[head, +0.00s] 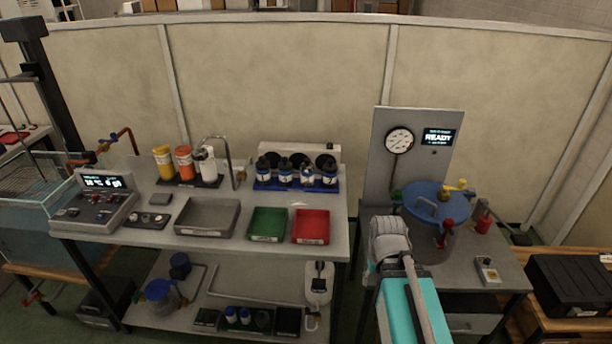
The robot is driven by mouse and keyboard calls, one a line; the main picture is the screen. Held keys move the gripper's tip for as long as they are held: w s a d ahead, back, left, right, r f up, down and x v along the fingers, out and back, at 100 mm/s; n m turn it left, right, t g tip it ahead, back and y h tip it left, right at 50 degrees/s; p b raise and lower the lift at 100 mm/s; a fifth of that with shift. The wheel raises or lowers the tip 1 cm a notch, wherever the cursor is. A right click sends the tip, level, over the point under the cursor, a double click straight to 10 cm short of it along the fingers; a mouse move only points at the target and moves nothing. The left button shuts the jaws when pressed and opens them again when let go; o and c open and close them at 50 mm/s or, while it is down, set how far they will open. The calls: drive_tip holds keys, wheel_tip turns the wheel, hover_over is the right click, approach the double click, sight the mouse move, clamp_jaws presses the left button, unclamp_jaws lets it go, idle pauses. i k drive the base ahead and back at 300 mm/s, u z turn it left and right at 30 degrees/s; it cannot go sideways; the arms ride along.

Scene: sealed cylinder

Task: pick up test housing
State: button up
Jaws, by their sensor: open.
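No part is clearly marked as the test housing. A small light-grey block with a yellowish detail (487,270) lies on the right bench, in front of the blue-lidded vessel, and may be it; it is too small to be sure. My arm, with a teal link and a grey joint, rises at the lower centre right, in front of the left edge of that bench. My gripper's fingers do not show; the arm hides whatever lies behind it.
The right bench (478,297) carries the blue-lidded vessel (436,203) and a gauge panel reading READY (418,160). The left bench (272,200) holds a grey tray (207,233), green bin (267,239), red bin (311,241) and bottles. A black case (570,285) sits far right.

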sight(307, 168)
drive_tip(key=z, duration=0.1)
drive_tip(key=i, duration=1)
drive_tip(key=u, duration=0.05)
